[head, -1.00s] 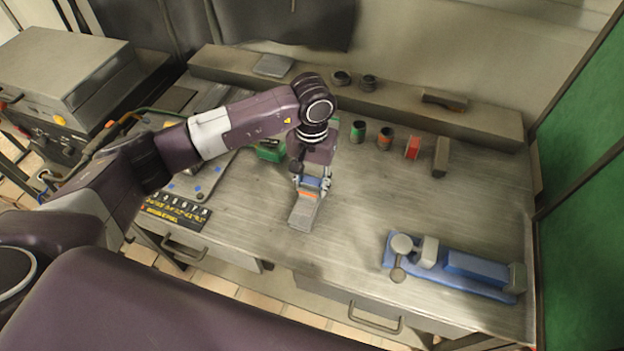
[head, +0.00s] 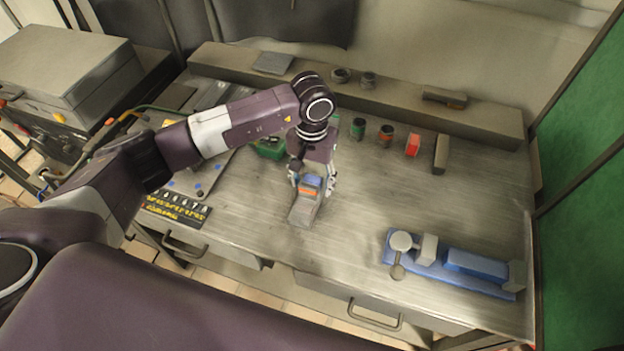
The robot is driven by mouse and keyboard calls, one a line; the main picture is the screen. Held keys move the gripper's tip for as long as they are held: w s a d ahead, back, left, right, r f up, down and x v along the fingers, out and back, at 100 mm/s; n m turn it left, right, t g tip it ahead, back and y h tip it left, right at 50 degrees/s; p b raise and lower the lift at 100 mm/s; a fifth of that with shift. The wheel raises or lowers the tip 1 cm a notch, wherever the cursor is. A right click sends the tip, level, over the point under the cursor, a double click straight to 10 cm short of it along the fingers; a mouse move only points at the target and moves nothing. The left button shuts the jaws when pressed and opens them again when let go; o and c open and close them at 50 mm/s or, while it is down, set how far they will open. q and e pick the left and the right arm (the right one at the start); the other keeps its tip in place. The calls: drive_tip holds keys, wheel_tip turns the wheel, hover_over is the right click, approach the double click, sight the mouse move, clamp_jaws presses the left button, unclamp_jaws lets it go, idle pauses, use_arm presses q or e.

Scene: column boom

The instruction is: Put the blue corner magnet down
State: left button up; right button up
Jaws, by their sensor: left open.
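The small blue corner magnet (head: 312,181) shows between the fingers of my left gripper (head: 312,186), at the upper end of a grey block with an orange patch (head: 303,212) on the workbench. My left gripper points down and is open, with one finger on each side of the magnet. The gripper body hides part of the magnet's far side. I cannot tell whether the magnet rests on the grey block or just behind it. My right gripper is not in view.
A blue vise (head: 470,267) stands at the bench's right front. Small cans (head: 386,135), a red item (head: 413,145) and a grey block (head: 441,154) stand toward the back. A black marked strip (head: 176,207) lies at left. The middle of the bench (head: 370,205) is clear.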

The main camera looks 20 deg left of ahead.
sight(312, 179)
use_arm(q)
wheel_tip(312, 179, up, 12)
drive_tip(key=b, duration=0.3)
idle(0.5)
